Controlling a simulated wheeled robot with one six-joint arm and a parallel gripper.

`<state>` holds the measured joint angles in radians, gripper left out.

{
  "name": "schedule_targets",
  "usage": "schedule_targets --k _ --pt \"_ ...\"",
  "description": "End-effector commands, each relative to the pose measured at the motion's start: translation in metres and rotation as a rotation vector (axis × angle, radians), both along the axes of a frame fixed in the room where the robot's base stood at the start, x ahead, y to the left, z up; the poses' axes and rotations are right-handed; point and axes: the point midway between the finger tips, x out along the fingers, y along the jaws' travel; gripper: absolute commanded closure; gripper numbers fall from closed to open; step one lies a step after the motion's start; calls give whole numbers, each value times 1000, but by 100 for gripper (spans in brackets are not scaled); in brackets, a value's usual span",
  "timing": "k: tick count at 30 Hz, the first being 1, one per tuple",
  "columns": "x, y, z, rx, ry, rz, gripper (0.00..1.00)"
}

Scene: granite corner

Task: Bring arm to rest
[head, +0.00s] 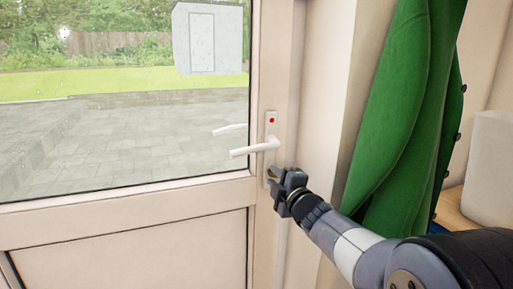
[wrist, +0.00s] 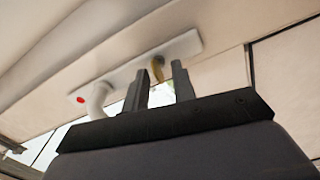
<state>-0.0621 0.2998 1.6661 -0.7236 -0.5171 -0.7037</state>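My gripper (head: 278,178) is at the lower end of the white handle plate on the door, just below the lever. In the wrist view its two dark fingers (wrist: 160,80) stand apart. A small brass-coloured piece, perhaps a key or lock part (wrist: 157,68), shows between and beyond the fingertips on the plate (wrist: 190,45). I see no finger closed on it, and cannot tell whether one touches it. My arm reaches in from the lower right of the head view.
The glazed door (head: 130,205) looks shut. Its white lever (head: 255,148) points left, near level, with a red dot (head: 271,121) above. A green curtain (head: 400,120) hangs close above my arm.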

Motion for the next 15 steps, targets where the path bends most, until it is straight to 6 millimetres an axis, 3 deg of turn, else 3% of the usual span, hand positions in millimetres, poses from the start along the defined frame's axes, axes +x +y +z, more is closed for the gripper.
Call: schedule_targets --k 15 --pt "0 0 0 -186 -78 1 75"
